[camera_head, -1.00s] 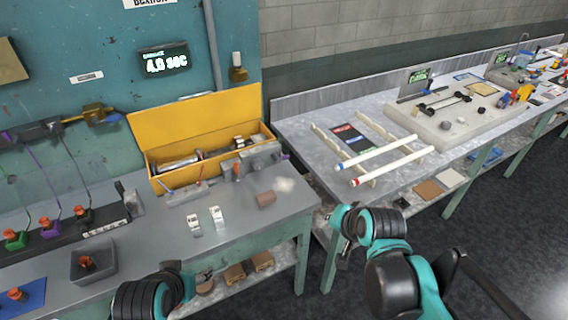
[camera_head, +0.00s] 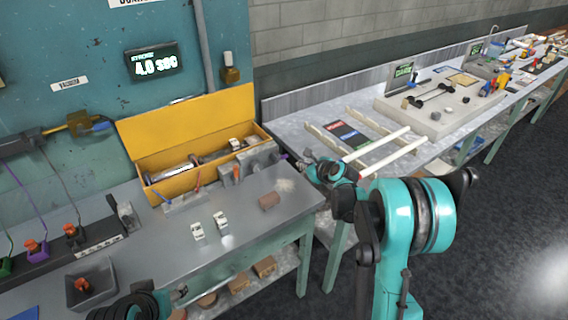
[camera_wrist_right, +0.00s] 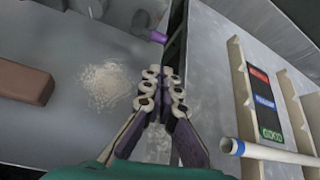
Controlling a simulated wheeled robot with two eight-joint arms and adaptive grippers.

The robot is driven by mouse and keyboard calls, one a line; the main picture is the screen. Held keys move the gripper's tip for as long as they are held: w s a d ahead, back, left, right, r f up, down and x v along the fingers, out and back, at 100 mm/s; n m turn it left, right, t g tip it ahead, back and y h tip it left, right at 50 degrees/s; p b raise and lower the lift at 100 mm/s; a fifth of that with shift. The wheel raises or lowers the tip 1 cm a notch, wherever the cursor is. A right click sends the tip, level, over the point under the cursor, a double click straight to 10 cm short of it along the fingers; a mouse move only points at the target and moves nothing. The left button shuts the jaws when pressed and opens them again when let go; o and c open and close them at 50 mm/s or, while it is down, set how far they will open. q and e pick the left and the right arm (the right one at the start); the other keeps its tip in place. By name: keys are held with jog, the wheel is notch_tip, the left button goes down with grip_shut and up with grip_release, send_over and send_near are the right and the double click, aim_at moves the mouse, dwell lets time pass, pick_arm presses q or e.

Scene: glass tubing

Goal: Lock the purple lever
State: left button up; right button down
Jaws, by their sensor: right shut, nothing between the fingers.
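A small purple lever end (camera_head: 284,156) sticks out at the right side of a grey block device (camera_head: 258,160) at the right end of the near bench. It also shows in the right wrist view as a purple tip (camera_wrist_right: 158,37), above and ahead of the fingers. My right gripper (camera_head: 305,167) is shut and empty, just right of the purple end and apart from it; its fingertips (camera_wrist_right: 163,80) meet over the gap between the benches. My left gripper (camera_head: 180,292) is low at the bottom of the head view, small and partly hidden; its fingers are unclear.
A yellow open box (camera_head: 155,172) stands behind the grey block. White tubes (camera_head: 376,146) rest on wooden rails on the right bench. Several coloured plugs stand at far left.

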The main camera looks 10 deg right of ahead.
pick_arm(q)
jog(key=shift+a, duration=0.1)
pick_arm(e)
jog(key=shift+w+f+m, duration=0.3)
jog(key=shift+w+m, duration=0.05)
jog(key=shift+m, duration=0.05)
jog(key=b+x, duration=0.3)
jog(key=x, duration=0.7)
jog(key=shift+d, duration=0.15)
pick_arm(q)
notch_tip(320, 180, down, 3)
jog(key=shift+f, duration=0.1)
jog(key=shift+s, duration=0.1)
pick_arm(e)
jog(key=shift+w, duration=0.1)
